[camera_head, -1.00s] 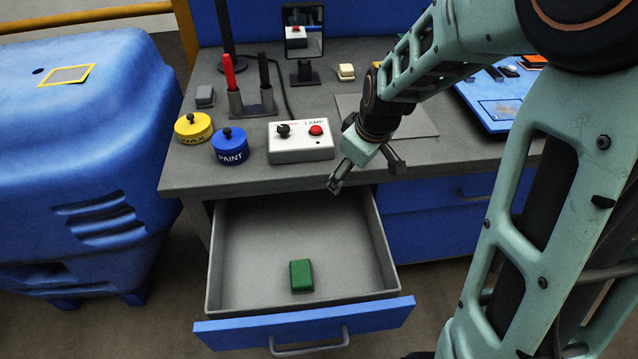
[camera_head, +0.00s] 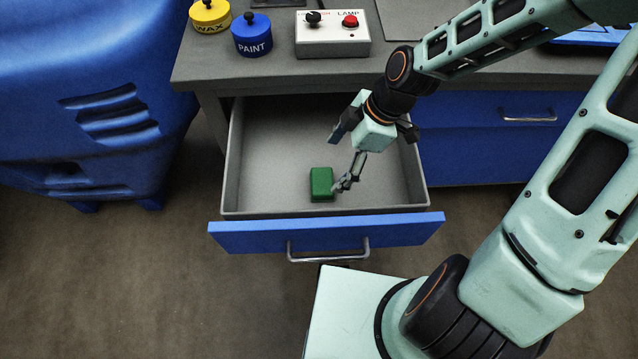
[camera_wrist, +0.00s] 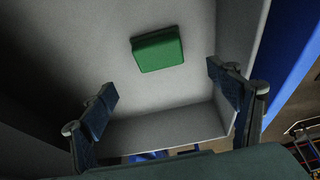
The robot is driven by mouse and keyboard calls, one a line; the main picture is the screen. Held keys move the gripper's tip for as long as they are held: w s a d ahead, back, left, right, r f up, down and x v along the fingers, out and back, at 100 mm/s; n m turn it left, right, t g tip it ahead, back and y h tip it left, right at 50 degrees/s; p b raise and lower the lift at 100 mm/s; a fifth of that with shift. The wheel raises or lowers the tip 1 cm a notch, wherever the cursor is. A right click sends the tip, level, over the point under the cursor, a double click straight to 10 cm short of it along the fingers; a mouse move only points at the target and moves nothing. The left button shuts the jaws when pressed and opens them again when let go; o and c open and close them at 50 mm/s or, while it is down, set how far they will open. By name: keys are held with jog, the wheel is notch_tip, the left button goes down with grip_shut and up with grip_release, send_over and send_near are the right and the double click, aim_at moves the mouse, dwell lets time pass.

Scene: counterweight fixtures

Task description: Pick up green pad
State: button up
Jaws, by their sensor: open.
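The green pad (camera_head: 321,184) is a small rounded block lying on the floor of the open drawer (camera_head: 262,150), near its front. It also shows in the wrist view (camera_wrist: 157,50), at the upper middle, beyond and between the fingers. My gripper (camera_head: 342,162) is over the drawer, just right of and above the pad in the head view. In the wrist view my gripper (camera_wrist: 165,97) is open, its two fingers wide apart with nothing between them. The pad appears apart from both fingers.
The blue drawer front (camera_head: 330,233) with its metal handle (camera_head: 328,252) faces me. The grey bench top (camera_head: 420,62) overhangs the drawer's back. On it stand a white lamp box (camera_head: 332,42), a blue paint pot (camera_head: 253,38) and a yellow wax pot (camera_head: 211,14). The rest of the drawer is empty.

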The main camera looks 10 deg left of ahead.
aim_at(322, 180)
jog(key=b+x, duration=0.3)
jog(key=x, duration=0.6)
jog(key=shift+d+f, duration=0.1)
jog(key=shift+f, duration=0.1)
jog(key=shift+c, duration=0.3)
jog(key=c, duration=1.2)
notch_tip(322, 180, up, 10)
jog(key=p, duration=0.3)
jog(key=shift+r, duration=0.1)
